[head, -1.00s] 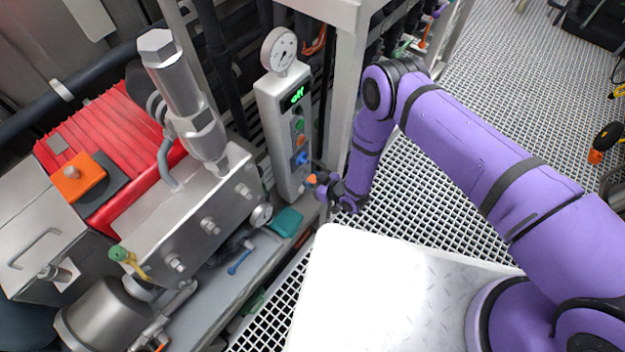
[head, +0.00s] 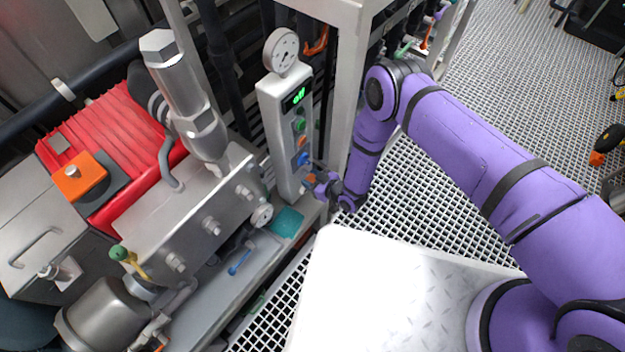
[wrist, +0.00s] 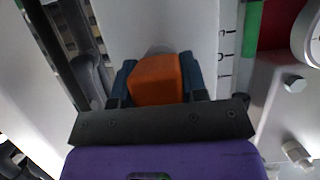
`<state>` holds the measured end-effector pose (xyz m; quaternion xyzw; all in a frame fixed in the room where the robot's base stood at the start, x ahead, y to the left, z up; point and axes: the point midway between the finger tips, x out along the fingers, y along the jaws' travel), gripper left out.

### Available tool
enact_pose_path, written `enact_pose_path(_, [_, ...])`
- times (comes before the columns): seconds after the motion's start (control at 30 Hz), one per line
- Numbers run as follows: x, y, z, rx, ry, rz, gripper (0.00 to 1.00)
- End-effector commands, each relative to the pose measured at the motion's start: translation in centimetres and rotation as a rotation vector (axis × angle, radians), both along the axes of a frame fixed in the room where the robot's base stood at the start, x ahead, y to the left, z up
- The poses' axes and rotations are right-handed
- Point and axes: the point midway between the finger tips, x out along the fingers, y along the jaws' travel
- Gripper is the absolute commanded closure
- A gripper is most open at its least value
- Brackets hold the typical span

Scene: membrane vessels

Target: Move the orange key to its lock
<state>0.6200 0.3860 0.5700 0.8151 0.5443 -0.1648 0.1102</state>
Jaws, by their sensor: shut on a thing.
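My gripper (head: 324,186) is at the right side of the lower part of a grey control post (head: 272,125). It is shut on the orange key (wrist: 157,80), a blocky orange piece between the two dark blue fingers in the wrist view. In the head view the key shows as a small orange spot (head: 309,180) close to the post's lower front; I cannot tell whether it touches the post. The post's front carries a green fitting (head: 299,125), an orange one (head: 302,143) and a blue one (head: 302,159). Which of these is the key's lock is not clear.
A steel pump block (head: 190,215) with a red motor (head: 105,150) fills the left. Grating floor (head: 440,200) is clear on the right.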

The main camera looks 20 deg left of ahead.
Motion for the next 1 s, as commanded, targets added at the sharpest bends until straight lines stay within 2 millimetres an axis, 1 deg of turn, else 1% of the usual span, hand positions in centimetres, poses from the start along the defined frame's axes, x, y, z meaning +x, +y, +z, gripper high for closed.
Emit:
enact_pose_path(0.13, [0.1,0.3,0.0,0.001,0.0,0.0,0.98])
enact_pose_path(0.17, [0.1,0.2,0.0,0.0,0.0,0.0,0.53])
enact_pose_path(0.2, [0.1,0.2,0.0,0.0,0.0,0.0,0.44])
enact_pose_path(0.27, [0.1,0.2,0.0,0.0,0.0,0.0,0.3])
enact_pose_path(0.57, [0.0,0.1,0.0,-0.001,0.0,0.0,0.3])
enact_pose_path(0.67, [-0.2,-0.5,0.3,-0.001,0.002,0.0,0.3])
enact_pose_path(0.77, [-0.6,-1.7,0.8,-0.001,0.002,-0.003,0.3])
enact_pose_path(1.0, [-2.2,-5.5,2.6,-0.002,0.002,-0.002,0.3])
